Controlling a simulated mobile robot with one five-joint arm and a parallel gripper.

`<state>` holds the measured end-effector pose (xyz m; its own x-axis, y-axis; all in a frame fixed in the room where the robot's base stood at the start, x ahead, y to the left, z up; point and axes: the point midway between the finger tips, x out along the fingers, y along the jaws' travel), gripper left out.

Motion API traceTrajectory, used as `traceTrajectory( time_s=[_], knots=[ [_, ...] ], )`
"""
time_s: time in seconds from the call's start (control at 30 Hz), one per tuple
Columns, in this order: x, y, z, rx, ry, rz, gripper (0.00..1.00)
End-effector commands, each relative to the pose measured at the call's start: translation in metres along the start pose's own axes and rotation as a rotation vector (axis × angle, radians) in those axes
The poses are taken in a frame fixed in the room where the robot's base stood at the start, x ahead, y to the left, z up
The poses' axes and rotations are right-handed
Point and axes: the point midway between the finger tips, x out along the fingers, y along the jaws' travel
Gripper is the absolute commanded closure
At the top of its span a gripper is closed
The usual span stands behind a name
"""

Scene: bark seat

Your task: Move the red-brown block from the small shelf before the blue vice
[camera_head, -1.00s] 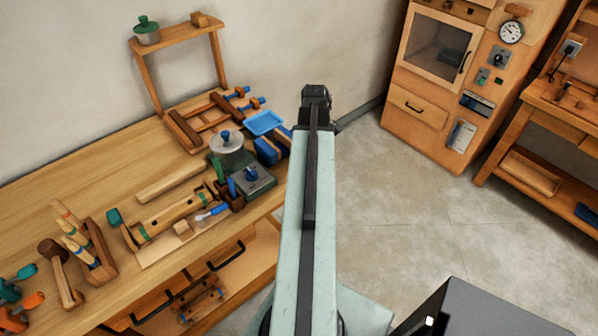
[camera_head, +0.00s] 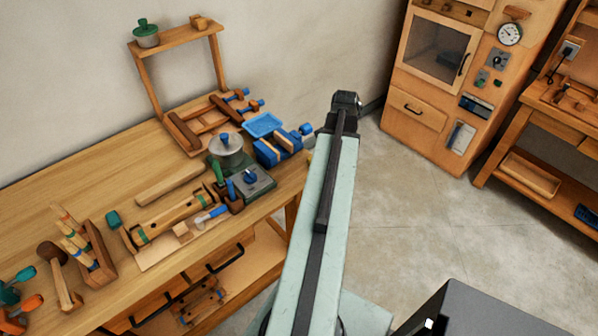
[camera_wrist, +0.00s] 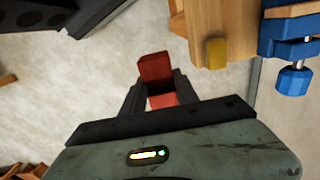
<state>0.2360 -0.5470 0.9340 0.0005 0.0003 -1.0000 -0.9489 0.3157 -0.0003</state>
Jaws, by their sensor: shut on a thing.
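The red-brown block (camera_wrist: 155,68) is between the two dark fingers of my gripper (camera_wrist: 160,88) in the wrist view. My gripper is shut on it, with floor behind it. In the head view my arm's end (camera_head: 346,104) is right of the bench, and the block is hidden there. The blue vice (camera_head: 268,152) stands at the bench's right end, left of my arm; blue parts of it (camera_wrist: 293,48) show at the wrist view's upper right. The small shelf (camera_head: 180,33) stands at the back of the bench.
The shelf holds a green-lidded pot (camera_head: 146,34) and a small wooden block (camera_head: 199,21). Open floor (camera_head: 400,215) lies right of the bench.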

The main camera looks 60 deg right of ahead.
Motion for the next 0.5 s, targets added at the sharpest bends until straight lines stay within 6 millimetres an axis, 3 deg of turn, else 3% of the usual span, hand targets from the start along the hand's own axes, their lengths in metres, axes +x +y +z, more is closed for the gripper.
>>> traceTrajectory(
  time_s=[0.3, 0.5],
  knots=[
    [0.010, -0.073, 0.062, -0.007, 0.000, 0.000, 1.00],
    [0.012, -0.090, 0.077, -0.001, 0.000, 0.000, 1.00]
  ],
)
